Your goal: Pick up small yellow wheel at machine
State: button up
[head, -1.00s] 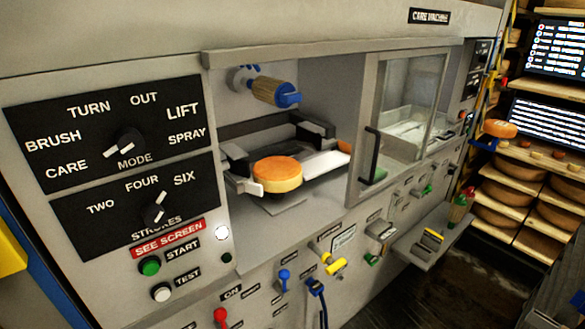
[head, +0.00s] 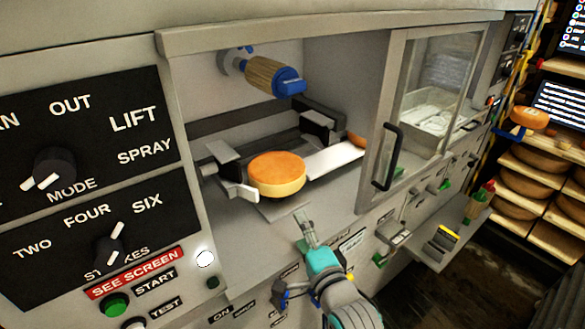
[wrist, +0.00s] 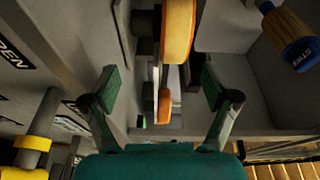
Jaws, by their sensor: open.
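The small yellow wheel (head: 277,175) has an orange top and a pale yellow side. It lies flat in the open bay of the machine, between grey and black holders, and also shows at the top of the wrist view (wrist: 178,30). My gripper (head: 303,218) is in front of the bay, below and to the right of the wheel and apart from it. In the wrist view my gripper (wrist: 168,90) is open, with its green-padded fingers wide apart and nothing between them. A second orange wheel (wrist: 164,105) shows farther off between the fingers, partly hidden.
A brush roller (head: 272,76) with a blue end hangs above the wheel. The sliding glass door (head: 437,85) with a black handle (head: 388,157) stands to the right. Knobs and levers stick out below the bay. Shelves of cheese (head: 530,185) stand at far right.

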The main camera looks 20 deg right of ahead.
aim_at(288, 189)
jog(key=w+r, duration=0.1)
jog(key=w+d+r+m, duration=0.1)
jog(key=w, duration=0.1)
jog(key=shift+d, duration=0.1)
jog(key=w, duration=0.4)
jog(key=shift+w+r, duration=0.1)
jog(key=shift+w+a+r, duration=0.1)
jog(key=shift+w+a, duration=0.05)
jog(key=shift+w, duration=1.35)
jog(key=shift+w+a+r, duration=0.1)
jog(key=shift+w, duration=1.4)
grip_shut()
jog(key=shift+r, duration=0.2)
